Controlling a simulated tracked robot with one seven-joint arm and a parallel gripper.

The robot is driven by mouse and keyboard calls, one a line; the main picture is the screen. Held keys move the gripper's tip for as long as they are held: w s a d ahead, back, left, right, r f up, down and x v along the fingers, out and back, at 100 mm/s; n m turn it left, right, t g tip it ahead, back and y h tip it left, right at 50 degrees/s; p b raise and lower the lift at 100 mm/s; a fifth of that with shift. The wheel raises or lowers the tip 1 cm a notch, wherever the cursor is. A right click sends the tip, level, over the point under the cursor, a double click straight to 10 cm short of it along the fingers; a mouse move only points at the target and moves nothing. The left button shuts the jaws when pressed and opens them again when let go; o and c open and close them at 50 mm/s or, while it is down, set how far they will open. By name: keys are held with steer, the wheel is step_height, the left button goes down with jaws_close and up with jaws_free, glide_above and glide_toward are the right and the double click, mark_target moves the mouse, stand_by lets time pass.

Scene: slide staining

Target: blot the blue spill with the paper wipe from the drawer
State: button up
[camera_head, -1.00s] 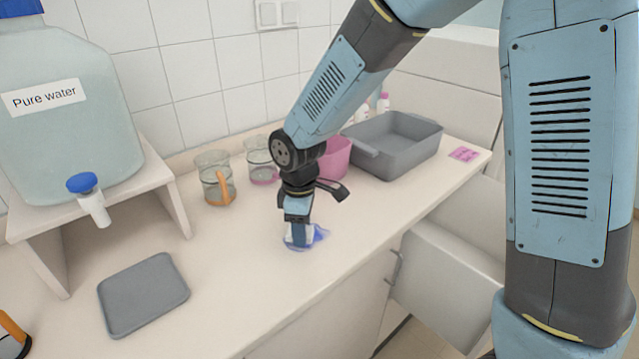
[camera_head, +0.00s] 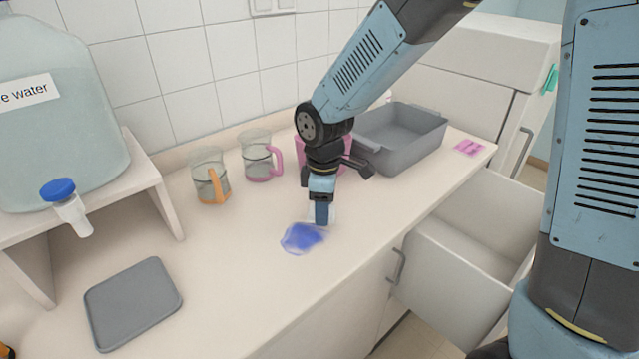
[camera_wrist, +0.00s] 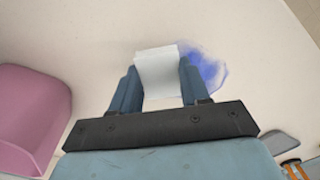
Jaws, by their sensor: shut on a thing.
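The blue spill (camera_head: 301,238) lies on the counter as a smeared blue patch. It also shows in the wrist view (camera_wrist: 207,70), to the right of the wipe and partly behind the right finger. My gripper (camera_head: 321,218) points down at the counter just right of the spill. It is shut on the white paper wipe (camera_wrist: 158,72), which sits between both fingers. In the head view the wipe is mostly hidden by the fingers. I cannot tell whether the wipe touches the counter. The drawer (camera_head: 450,262) stands open below the counter's front edge.
A grey basin (camera_head: 405,135) and a pink container (camera_wrist: 28,112) are near my gripper. An orange-handled beaker (camera_head: 209,178) and a pink-handled beaker (camera_head: 259,158) stand by the wall. A grey tray (camera_head: 133,303) lies at the left, below the water tank (camera_head: 60,110). The counter's front middle is clear.

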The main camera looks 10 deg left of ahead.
steer(key=shift+r, duration=2.55)
steer(key=shift+s+f, duration=0.1)
